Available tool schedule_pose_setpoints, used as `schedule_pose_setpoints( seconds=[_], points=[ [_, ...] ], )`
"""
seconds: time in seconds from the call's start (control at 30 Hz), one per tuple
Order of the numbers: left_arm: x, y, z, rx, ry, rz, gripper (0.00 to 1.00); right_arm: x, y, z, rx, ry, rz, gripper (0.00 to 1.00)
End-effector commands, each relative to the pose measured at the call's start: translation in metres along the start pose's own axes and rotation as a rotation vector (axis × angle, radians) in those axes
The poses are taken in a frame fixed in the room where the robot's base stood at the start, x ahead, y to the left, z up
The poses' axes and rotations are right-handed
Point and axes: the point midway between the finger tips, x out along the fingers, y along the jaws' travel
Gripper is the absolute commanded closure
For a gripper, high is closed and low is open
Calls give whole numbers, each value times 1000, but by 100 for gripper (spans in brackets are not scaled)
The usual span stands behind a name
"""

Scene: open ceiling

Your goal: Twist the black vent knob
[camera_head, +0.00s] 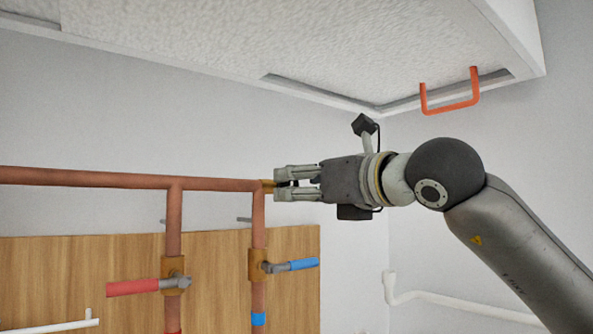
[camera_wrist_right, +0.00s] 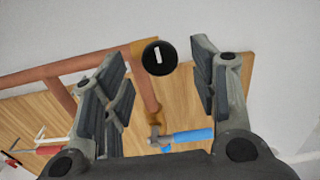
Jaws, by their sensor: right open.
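The black vent knob (camera_wrist_right: 159,57) is round with a white mark on its face. In the right wrist view it sits at the end of the copper pipe, between and ahead of my open fingers. My right gripper (camera_wrist_right: 158,85) is open around the line of the knob, and I cannot tell whether a finger touches it. In the head view the right gripper (camera_head: 277,184) is at the pipe's brass end fitting (camera_head: 267,186), with its fingers pointing left. The knob is hidden there. My left gripper is not in view.
Copper pipes (camera_head: 90,178) run along the wall, with a red-handled valve (camera_head: 135,287) and a blue-handled valve (camera_head: 290,265) below. A wooden panel (camera_head: 60,270) is behind them. An open ceiling hatch with an orange handle (camera_head: 450,107) is above my right arm.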

Motion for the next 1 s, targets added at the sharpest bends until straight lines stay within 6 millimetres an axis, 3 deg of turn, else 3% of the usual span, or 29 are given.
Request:
schedule_pose_setpoints(
  seconds=[0.2, 0.5, 0.87, 1.0],
  points=[
    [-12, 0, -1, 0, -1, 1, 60, 19, 0, 1, 1, 0, 0, 46],
    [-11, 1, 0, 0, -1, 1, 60, 21, 0, 0, 0, -1, 0, 46],
    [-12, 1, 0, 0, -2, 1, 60, 21, 0, 0, 0, -1, 0, 91],
    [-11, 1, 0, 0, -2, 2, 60, 20, 0, 0, -5, -1, 0, 91]
  ],
)
